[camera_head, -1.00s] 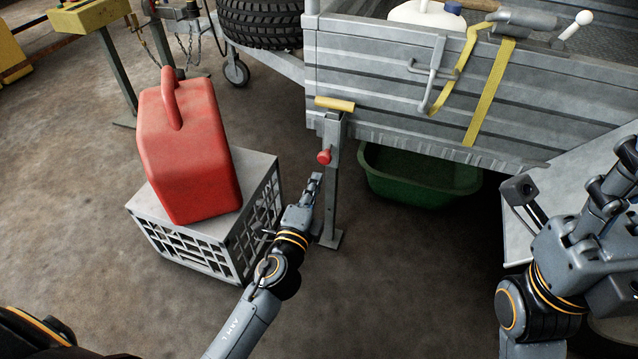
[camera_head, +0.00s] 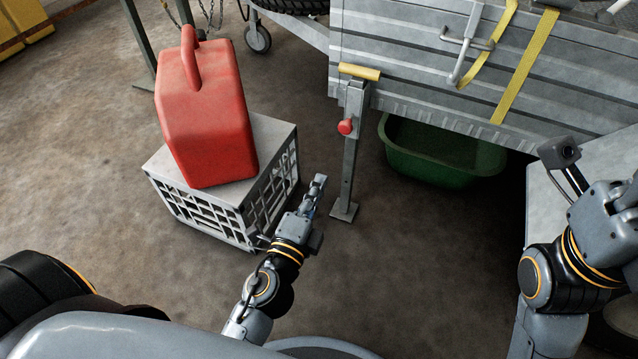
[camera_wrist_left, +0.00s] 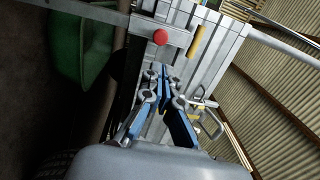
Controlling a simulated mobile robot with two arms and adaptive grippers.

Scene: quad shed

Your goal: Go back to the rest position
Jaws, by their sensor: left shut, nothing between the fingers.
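My left gripper (camera_head: 318,189) is shut and empty in the head view. It is between the grey crate and the trailer's stand leg, apart from both as far as I can tell. Its fingers (camera_wrist_left: 167,88) also show in the left wrist view, with the trailer side and the stand's red knob (camera_wrist_left: 160,37) beyond them. My right arm (camera_head: 590,235) is at the right edge of the head view. Its fingertips are out of the frame.
A red fuel can (camera_head: 207,115) stands on the grey crate (camera_head: 222,210). The stand leg (camera_head: 350,160) with a red knob and yellow handle is at the grey trailer (camera_head: 410,55). A green tub (camera_head: 440,158) sits under the trailer. Concrete floor (camera_head: 400,270) in front is clear.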

